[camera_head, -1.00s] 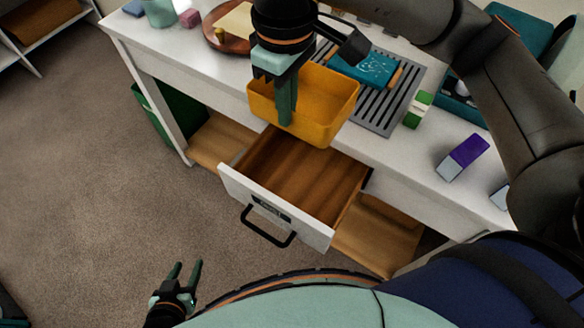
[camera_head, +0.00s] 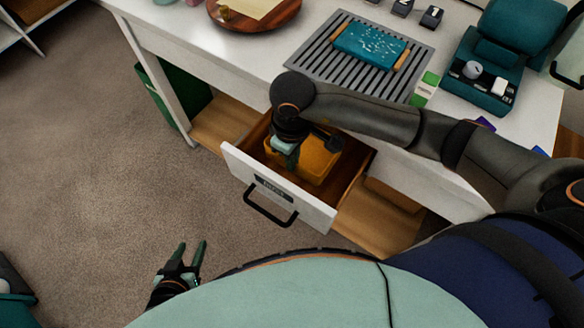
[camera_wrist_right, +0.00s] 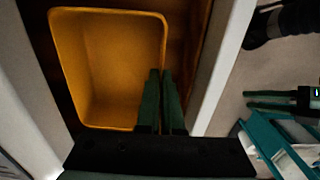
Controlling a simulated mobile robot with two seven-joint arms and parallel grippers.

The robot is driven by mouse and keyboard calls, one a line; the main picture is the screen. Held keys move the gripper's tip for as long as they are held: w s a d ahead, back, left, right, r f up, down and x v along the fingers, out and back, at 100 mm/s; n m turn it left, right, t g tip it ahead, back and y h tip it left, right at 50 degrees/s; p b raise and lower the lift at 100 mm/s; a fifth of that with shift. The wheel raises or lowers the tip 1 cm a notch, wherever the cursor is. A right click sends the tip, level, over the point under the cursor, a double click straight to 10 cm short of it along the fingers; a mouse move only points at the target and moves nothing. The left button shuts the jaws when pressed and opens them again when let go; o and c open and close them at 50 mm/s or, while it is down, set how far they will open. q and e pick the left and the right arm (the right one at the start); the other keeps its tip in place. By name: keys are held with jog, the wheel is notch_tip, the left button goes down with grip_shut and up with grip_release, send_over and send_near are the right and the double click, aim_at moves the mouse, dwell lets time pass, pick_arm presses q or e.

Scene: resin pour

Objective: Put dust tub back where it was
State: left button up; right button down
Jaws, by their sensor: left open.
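The dust tub is the yellow open-topped tub (camera_head: 318,158). It is inside the open drawer (camera_head: 315,214), below the tabletop. In the right wrist view the empty tub (camera_wrist_right: 105,70) shows from above, between the drawer walls. My right gripper (camera_head: 291,160) reaches down into the drawer at the tub's near left side. In the wrist view its two fingers (camera_wrist_right: 160,90) are close together, with the tub's wall between them. Whether the tub rests on the drawer floor is hidden. My left gripper (camera_head: 192,245) is open and empty, low over the carpet, away from the drawer.
The white table (camera_head: 235,45) carries a grey slatted rack (camera_head: 330,62) with a teal packet (camera_head: 370,45), a round wooden board (camera_head: 285,15), a green-and-white block (camera_head: 425,88) and a teal case (camera_head: 490,85). A green bin (camera_head: 185,100) stands under the table.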

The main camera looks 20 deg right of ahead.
jog(key=shift+f, duration=2.6)
jog(key=shift+f+b, duration=0.2)
jog(key=shift+b, duration=0.1)
jog(key=c, duration=1.1)
grip_release()
jog(key=shift+r, duration=0.1)
notch_tip(320, 180, up, 12)
jog(key=shift+r, duration=0.15)
